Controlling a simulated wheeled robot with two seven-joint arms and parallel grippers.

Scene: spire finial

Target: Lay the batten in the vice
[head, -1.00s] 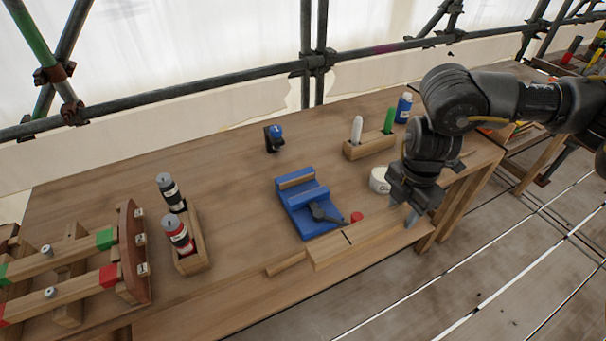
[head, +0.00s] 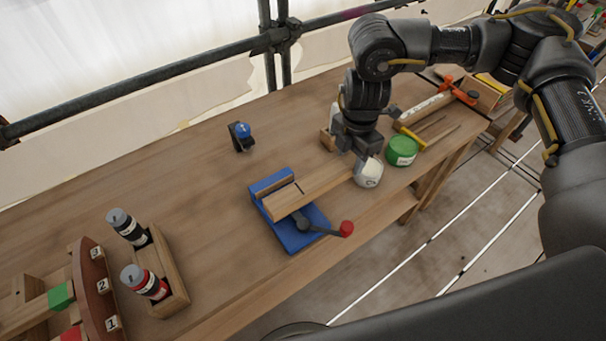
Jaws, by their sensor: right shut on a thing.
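The batten (head: 323,184) is a pale wooden bar with a dark line across it. My right gripper (head: 361,163) is shut on its right end. The batten's left part lies over the blue vice (head: 300,239), beside the wood-lined back jaw (head: 270,185), and hides part of the vice. I cannot tell whether it rests on the vice or is held just above it. The vice's dark handle with a red knob (head: 346,228) points right. My left gripper is not in view.
A white round container (head: 369,174) stands close by my right gripper, with a green tin (head: 402,150) to its right. A blue-topped dark object (head: 241,136) stands behind the vice. Two bottles in a wooden holder (head: 172,284) are at left. The table between is clear.

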